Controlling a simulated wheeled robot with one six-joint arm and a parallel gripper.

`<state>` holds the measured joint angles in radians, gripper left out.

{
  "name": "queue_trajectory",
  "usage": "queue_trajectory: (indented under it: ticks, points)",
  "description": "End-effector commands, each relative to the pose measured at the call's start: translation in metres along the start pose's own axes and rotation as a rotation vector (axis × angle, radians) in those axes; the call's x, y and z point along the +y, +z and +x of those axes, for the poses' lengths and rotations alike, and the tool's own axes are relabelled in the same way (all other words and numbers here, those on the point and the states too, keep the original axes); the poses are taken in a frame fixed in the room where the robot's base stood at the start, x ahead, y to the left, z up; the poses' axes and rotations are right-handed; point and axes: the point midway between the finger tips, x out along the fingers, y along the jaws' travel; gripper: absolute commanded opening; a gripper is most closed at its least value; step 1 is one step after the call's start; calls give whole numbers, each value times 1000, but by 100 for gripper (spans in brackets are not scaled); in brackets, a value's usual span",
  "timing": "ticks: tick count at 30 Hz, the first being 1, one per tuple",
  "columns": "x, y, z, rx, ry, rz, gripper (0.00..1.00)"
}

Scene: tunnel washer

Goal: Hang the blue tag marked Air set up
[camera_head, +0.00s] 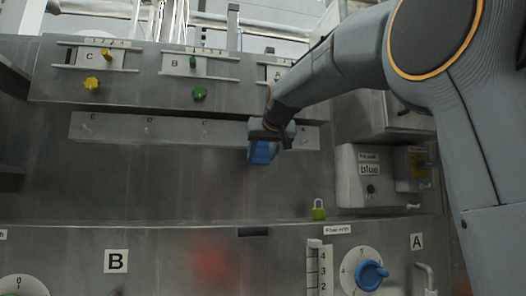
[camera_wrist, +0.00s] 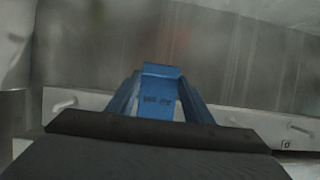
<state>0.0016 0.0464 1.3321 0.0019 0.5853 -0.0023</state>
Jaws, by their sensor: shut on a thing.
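My gripper (camera_head: 268,138) is in front of the panel and is shut on a blue tag (camera_head: 263,154), which hangs below the fingers. In the wrist view, the blue tag (camera_wrist: 158,103) is between the two fingers of my gripper (camera_wrist: 160,84). Its dark print is too small to read surely. A pale strip (camera_head: 176,130) with small lettered pegs runs along the panel behind my gripper. The tag overlaps the strip's lower edge in the head view; I cannot tell whether they touch. The strip (camera_wrist: 235,116) with pegs also shows in the wrist view.
Above the strip are a yellow knob (camera_head: 92,83) and a green knob (camera_head: 199,92). A grey box labelled blue (camera_head: 368,188) stands at right, with a green padlock (camera_head: 319,210) beside it. A blue-handled dial (camera_head: 371,275) is below.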

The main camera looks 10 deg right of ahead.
Motion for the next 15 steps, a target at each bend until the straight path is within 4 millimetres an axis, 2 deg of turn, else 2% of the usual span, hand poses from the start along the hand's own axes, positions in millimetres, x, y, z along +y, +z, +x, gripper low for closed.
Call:
queue_trajectory:
  ticks: [15]
  points:
    - [0, -11, 26, 0, 0, 0, 25]
